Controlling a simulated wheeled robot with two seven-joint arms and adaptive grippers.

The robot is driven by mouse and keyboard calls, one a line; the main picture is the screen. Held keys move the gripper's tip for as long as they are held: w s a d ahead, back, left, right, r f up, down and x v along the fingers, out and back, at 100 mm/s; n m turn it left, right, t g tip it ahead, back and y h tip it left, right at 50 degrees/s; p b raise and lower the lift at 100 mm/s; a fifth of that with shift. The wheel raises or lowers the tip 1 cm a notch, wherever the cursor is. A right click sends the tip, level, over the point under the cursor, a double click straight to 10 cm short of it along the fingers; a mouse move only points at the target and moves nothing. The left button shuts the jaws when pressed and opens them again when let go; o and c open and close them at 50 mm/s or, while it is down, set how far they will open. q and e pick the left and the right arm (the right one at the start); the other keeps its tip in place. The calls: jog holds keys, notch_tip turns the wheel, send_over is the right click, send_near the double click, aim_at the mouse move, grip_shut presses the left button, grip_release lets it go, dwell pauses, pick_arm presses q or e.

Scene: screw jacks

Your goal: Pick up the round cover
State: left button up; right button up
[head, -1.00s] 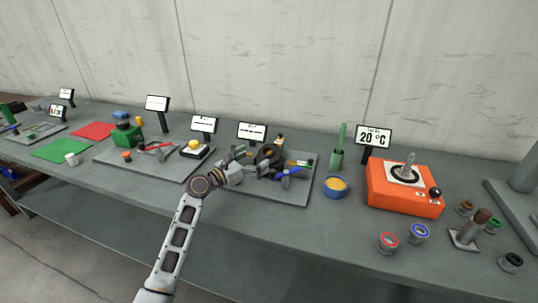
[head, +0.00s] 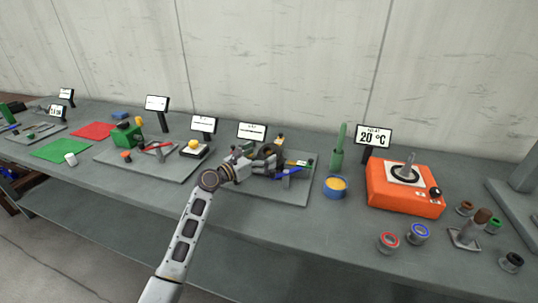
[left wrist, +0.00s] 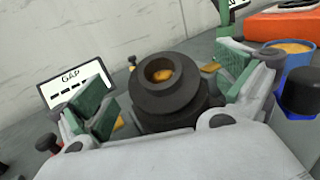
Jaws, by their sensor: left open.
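A dark, round, stepped piece with a central hole, which appears to be the round cover (left wrist: 166,92), stands in the left wrist view with something orange inside the hole. In the head view it shows small and partly hidden (head: 268,151) on a grey board (head: 290,198). My left gripper (head: 262,163) is open at it. In the left wrist view its green-padded fingers (left wrist: 167,88) are spread wide, one on each side of the dark piece. I see gaps between pads and piece. My right gripper is not in view.
A "GAP" display (left wrist: 75,88) stands behind the left finger in the left wrist view. Further right are a blue cup (head: 336,193) and an orange box (head: 405,199). The table's front strip is clear.

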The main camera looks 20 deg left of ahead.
aim_at(271, 148)
pick_arm(q)
jog(key=x, duration=0.2)
jog(key=shift+w, duration=0.3)
jog(key=shift+w+d, duration=0.35)
jog(key=shift+w, duration=0.15)
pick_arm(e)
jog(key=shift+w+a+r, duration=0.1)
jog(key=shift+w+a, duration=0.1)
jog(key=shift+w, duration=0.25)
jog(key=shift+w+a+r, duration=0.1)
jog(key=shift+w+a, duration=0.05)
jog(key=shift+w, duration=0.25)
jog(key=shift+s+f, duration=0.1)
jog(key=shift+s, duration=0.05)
pick_arm(q)
jog(key=shift+c, duration=0.4)
jog(key=c, duration=1)
jog(key=shift+c, duration=0.6)
jog(key=shift+r, duration=0.1)
